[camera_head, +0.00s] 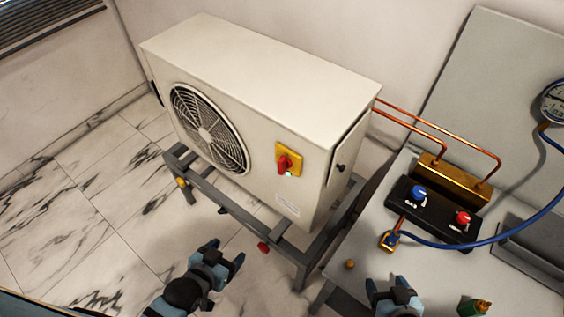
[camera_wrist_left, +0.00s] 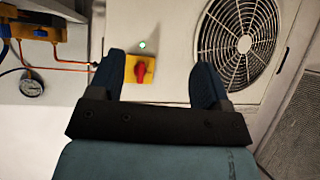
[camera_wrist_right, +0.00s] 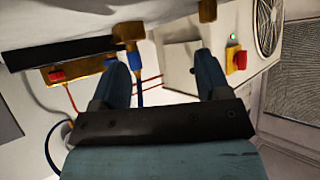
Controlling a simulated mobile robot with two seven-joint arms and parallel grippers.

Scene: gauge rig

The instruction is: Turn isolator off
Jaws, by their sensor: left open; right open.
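The isolator is a red rotary knob (camera_head: 284,164) on a yellow plate (camera_head: 295,154) on the front of the white outdoor unit (camera_head: 250,85). A small green light shows beside the knob. My left gripper (camera_head: 226,257) is open and empty, in front of the unit and lower than the isolator. In the left wrist view the red knob (camera_wrist_left: 141,72) appears between the two fingers, some way beyond them. My right gripper (camera_head: 393,287) is open and empty over the table's front edge. In the right wrist view the isolator (camera_wrist_right: 236,60) shows right of the fingers.
The unit stands on a grey metal frame (camera_head: 240,212). At right, a grey table (camera_head: 345,245) carries a black manifold (camera_head: 435,208) with blue and red knobs, copper pipes and a blue hose. A brass cap (camera_head: 350,264) and a green-and-brass fitting (camera_head: 474,305) are near its front.

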